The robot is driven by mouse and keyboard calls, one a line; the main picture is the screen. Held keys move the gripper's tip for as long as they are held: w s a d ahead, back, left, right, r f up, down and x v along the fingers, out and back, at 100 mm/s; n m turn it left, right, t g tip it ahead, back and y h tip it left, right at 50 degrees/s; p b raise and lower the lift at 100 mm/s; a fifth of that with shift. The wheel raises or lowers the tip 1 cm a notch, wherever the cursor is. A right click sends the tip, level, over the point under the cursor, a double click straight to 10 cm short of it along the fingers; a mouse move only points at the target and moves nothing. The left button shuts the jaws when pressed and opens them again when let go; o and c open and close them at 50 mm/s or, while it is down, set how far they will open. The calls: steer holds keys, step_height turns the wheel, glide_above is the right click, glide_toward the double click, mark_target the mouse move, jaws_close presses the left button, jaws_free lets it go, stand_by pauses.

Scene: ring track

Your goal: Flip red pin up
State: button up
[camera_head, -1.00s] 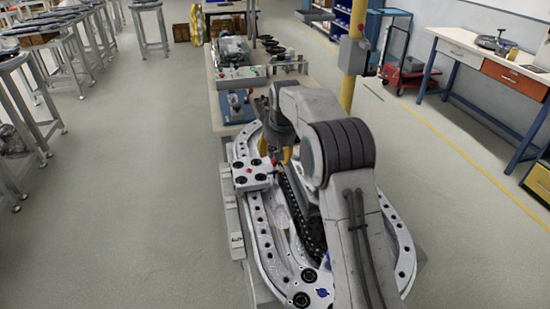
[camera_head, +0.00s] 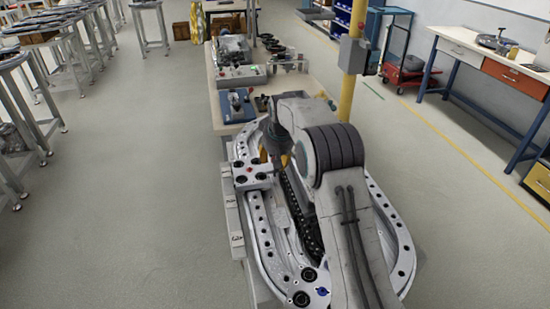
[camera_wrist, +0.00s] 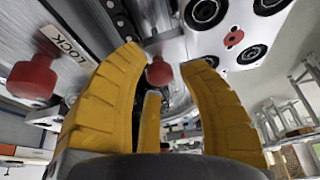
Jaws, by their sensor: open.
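My gripper (camera_head: 268,157) is at the far part of the grey ring track (camera_head: 262,235), just right of the carriage block (camera_head: 262,184), partly hidden by my arm. In the wrist view my gripper (camera_wrist: 162,62) has its yellow fingers spread apart. A red pin (camera_wrist: 159,72) with a round head shows in the gap between the fingertips; I cannot tell whether they touch it. A second red pin (camera_wrist: 33,80) is to the left, outside the fingers, beside a LOCK label (camera_wrist: 67,45). In the head view the pins cannot be made out.
The carriage block carries dark round rollers (camera_wrist: 206,10) and a small red disc (camera_wrist: 234,38). A bench with a grey control box (camera_head: 241,77) and a blue fixture (camera_head: 236,107) stands beyond the track. A yellow post (camera_head: 354,60) rises behind.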

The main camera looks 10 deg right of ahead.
jaws_close()
stand_by(0.3)
steer(key=shift+r+p, duration=0.8)
steer(key=shift+r, duration=0.15)
steer(key=c, duration=0.6)
jaws_free()
steer(key=o, duration=0.9)
steer(key=v, duration=1.2)
